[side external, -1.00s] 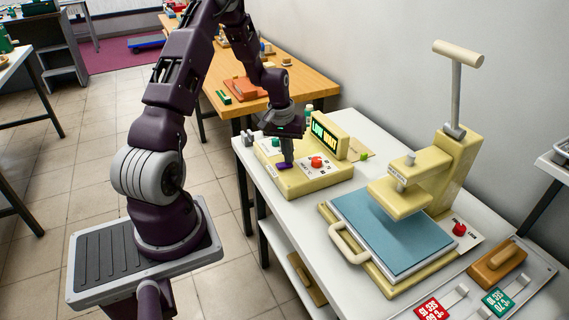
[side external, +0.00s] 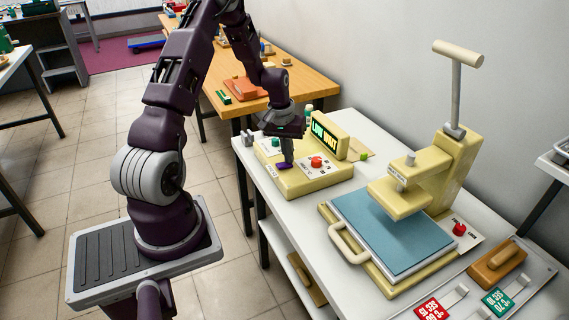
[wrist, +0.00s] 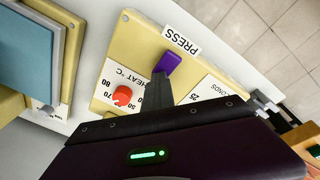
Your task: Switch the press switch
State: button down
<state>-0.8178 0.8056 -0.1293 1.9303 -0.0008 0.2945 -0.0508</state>
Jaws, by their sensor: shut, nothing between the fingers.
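The press switch is a purple rocker (wrist: 167,63) beside the "PRESS" label (wrist: 181,40) on the cream control box (side external: 313,185). It also shows in the side external view as a small purple piece (side external: 284,165) at the box's front left. My gripper (wrist: 158,80) is shut and empty, with its fingertips right at the near end of the purple switch. In the side view my gripper (side external: 287,158) points down onto the box at the switch. Whether the tips touch the switch I cannot tell. The fingers partly hide the panel below it.
A red heat knob (wrist: 122,96) is left of my fingers, and a seconds dial label (wrist: 206,90) is to the right. The box's lit display (side external: 324,131) stands behind. The heat press with a blue pad (side external: 390,232) is to the right on the white table.

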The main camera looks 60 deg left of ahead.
aim_at(283, 164)
jog(key=shift+s+d+f, duration=0.15)
jog(key=shift+s+f, duration=0.2)
jog(key=shift+f, duration=0.05)
jog(key=shift+s+r, duration=0.1)
jog(key=shift+r, duration=2.5)
jog(key=s+d+r+m+y, duration=0.1)
jog(key=s+d+r+m, duration=0.1)
jog(key=d+r, duration=0.55)
jog(key=s+d+r+m, duration=0.15)
jog(key=d+r, duration=0.35)
jog(key=r, duration=0.5)
jog(key=s+d+r+m+t, duration=0.2)
jog(key=s+d, duration=0.5)
jog(key=s, duration=0.1)
jog(key=s+d+r+m+t+h, duration=0.1)
jog(key=s+d+r+m, duration=0.1)
jog(key=s+d, duration=0.5)
jog(key=shift+s+r+m+t, duration=0.3)
jog(key=shift+s+m+t, duration=0.15)
jog(key=shift+m, duration=0.3)
